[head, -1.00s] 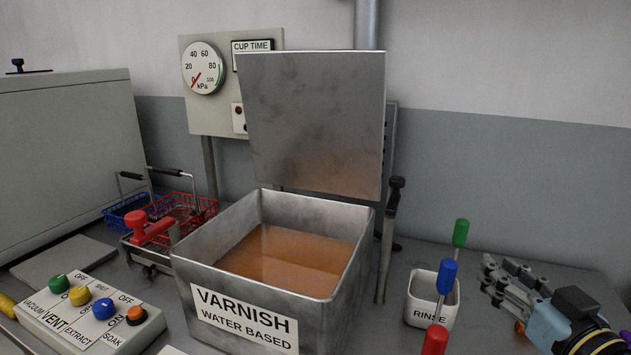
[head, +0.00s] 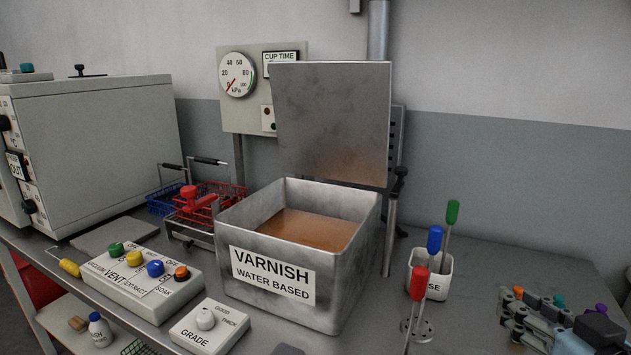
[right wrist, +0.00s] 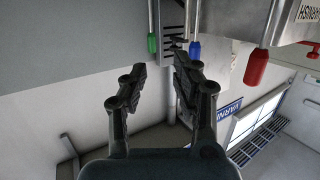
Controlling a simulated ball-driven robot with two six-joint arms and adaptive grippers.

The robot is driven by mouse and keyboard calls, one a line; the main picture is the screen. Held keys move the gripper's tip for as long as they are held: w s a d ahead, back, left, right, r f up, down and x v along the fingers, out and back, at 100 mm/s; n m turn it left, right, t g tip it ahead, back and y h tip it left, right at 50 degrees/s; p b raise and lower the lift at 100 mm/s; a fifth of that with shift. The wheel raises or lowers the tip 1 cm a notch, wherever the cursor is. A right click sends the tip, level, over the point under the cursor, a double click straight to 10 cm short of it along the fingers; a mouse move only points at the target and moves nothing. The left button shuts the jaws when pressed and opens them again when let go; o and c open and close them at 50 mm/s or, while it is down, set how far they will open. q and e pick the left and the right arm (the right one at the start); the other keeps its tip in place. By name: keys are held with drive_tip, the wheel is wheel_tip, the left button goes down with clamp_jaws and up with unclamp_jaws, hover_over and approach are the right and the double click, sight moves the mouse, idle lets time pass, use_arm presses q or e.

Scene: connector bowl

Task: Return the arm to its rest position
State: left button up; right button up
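My right gripper (head: 511,312) is at the lower right of the head view, at the right end of the bench. In the right wrist view its two dark fingers (right wrist: 155,88) stand apart with nothing between them. The right arm runs out of the picture at the lower right corner. My left gripper and arm are not in the head view.
The open varnish tank (head: 272,301) stands mid-bench. A white rinse cup (head: 431,277) with green- and blue-handled tools is left of my right gripper; a red-handled tool (head: 418,284) stands in front. A switch box (head: 143,284) and grade box (head: 209,329) are at front left.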

drive_tip(key=s+a+f+g+h, duration=0.1)
drive_tip(key=s+f+g, duration=0.1)
drive_tip(key=s+g, duration=0.65)
drive_tip(key=s+a+f+g+h, duration=0.1)
drive_tip(key=s+f+g, duration=0.25)
drive_tip(key=s, duration=1.05)
drive_tip(key=s+d+f+g+b, duration=0.1)
drive_tip(key=s+f+b, duration=0.15)
drive_tip(key=f, duration=1.35)
drive_tip(key=s+d+f+g+b, duration=0.1)
drive_tip(key=f+b, duration=0.2)
drive_tip(key=f, duration=1.3)
use_arm(q)
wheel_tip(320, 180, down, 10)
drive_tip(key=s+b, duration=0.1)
drive_tip(key=b, duration=0.3)
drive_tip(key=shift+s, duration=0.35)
use_arm(e)
drive_tip(key=s+d+f+g, duration=0.1)
drive_tip(key=s+f, duration=1.6)
drive_tip(key=f, duration=0.2)
drive_tip(key=shift+s+d+f+m, duration=0.2)
drive_tip(key=shift+s+m, duration=0.1)
drive_tip(key=shift+s, duration=0.05)
